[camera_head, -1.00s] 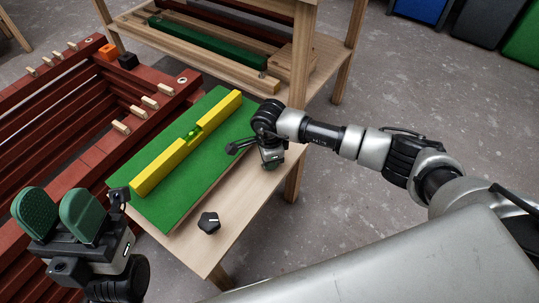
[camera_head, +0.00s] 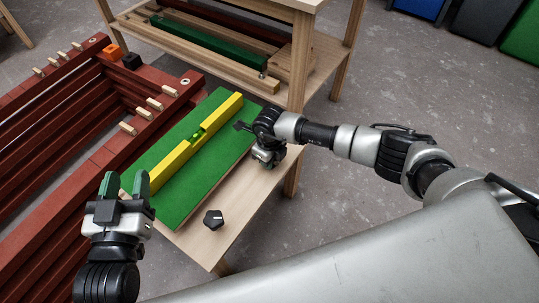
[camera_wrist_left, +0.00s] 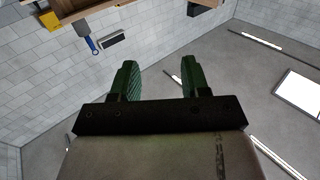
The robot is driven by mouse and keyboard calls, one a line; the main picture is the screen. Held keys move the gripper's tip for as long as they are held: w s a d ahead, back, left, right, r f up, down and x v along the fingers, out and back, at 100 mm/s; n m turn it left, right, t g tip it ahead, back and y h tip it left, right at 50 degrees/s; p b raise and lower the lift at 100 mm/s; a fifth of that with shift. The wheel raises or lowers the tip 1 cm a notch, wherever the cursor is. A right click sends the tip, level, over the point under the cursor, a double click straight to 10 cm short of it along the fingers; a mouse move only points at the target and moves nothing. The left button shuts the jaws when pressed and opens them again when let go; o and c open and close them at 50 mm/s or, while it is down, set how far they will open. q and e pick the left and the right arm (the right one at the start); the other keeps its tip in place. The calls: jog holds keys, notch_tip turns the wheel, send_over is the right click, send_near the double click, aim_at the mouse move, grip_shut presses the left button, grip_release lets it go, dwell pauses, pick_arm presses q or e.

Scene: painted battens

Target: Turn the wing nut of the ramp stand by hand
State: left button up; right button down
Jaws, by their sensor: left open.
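A flat green board (camera_head: 215,170) lies on the light wooden table, with a yellow spirit level (camera_head: 185,150) along it. I cannot make out a wing nut for certain. A black five-sided knob with a white mark (camera_head: 213,219) lies on the table, beside the board's near right edge. My left gripper (camera_head: 125,181) is open and empty at the board's near left end, its green fingers pointing up in the head view. The same fingers show apart in the left wrist view (camera_wrist_left: 158,80). My right gripper (camera_head: 268,155) is by the board's right edge; its fingers are not clear.
A dark red slatted frame (camera_head: 60,120) with wooden pegs fills the left. An orange block (camera_head: 112,53) and a black block (camera_head: 131,62) sit on it. A wooden rack (camera_head: 290,50) with battens stands behind. Bare table (camera_head: 245,205) shows at the front right.

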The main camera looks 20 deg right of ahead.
pick_arm(q)
jog(key=shift+s+a+f+g+y+p, duration=0.15)
jog(key=shift+f+g+y, duration=0.05)
jog(key=shift+f+g, duration=0.4)
jog(key=shift+s+a+f+g+y+p, duration=0.2)
jog(key=shift+f+g, duration=0.25)
jog(key=shift+f, duration=0.2)
jog(key=shift+s+a+f+g+y+p, duration=0.1)
jog(key=shift+f+g+y+p, duration=0.1)
jog(key=shift+f+g, duration=0.4)
pick_arm(e)
jog(key=shift+m, duration=1.1)
jog(key=c, duration=1)
grip_release()
jog(key=shift+r, duration=0.3)
pick_arm(q)
jog(key=s+a+f+g+y+p, duration=0.2)
jog(key=s+a+f+g+p, duration=0.1)
jog(key=s+f+g, duration=0.4)
jog(key=shift+s+a+n+g, duration=0.3)
jog(key=shift+s+a+g, duration=0.1)
jog(key=shift+s+g, duration=0.5)
pick_arm(e)
notch_tip(320, 180, up, 10)
jog(key=shift+r, duration=0.1)
